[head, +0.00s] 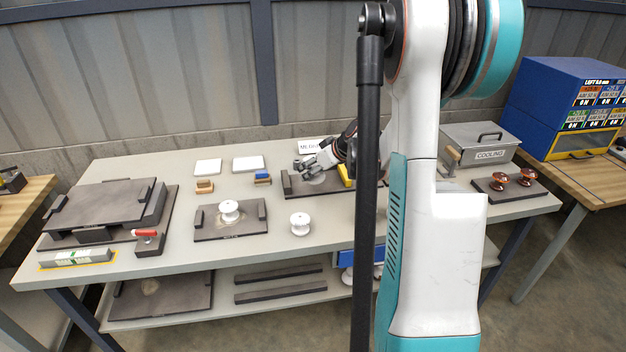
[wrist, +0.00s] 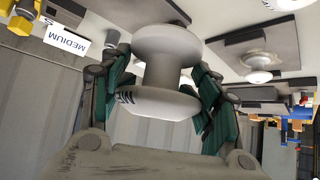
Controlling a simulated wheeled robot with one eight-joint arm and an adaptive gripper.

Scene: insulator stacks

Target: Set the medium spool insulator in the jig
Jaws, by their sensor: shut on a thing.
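My gripper (head: 322,162) is shut on a white spool insulator, whose waist sits between the green finger pads in the wrist view (wrist: 165,75). Dark lettering, partly readable as "ME", shows on one flange of the held spool (wrist: 160,103). In the head view my gripper is low over a dark jig plate (head: 300,190) with a yellow block (head: 345,175). A "MEDIUM" sign (wrist: 66,35) stands by it. The spool's far flange is close to the dark plate; I cannot tell whether they touch. My arm hides the plate's right part in the head view.
A white spool (head: 229,211) stands on another dark plate (head: 250,232), and one (head: 300,223) on the bench beside it. A large dark press-like block (head: 100,205) is at left. Brown insulators (head: 527,177) and a cooling box (head: 482,143) are at right.

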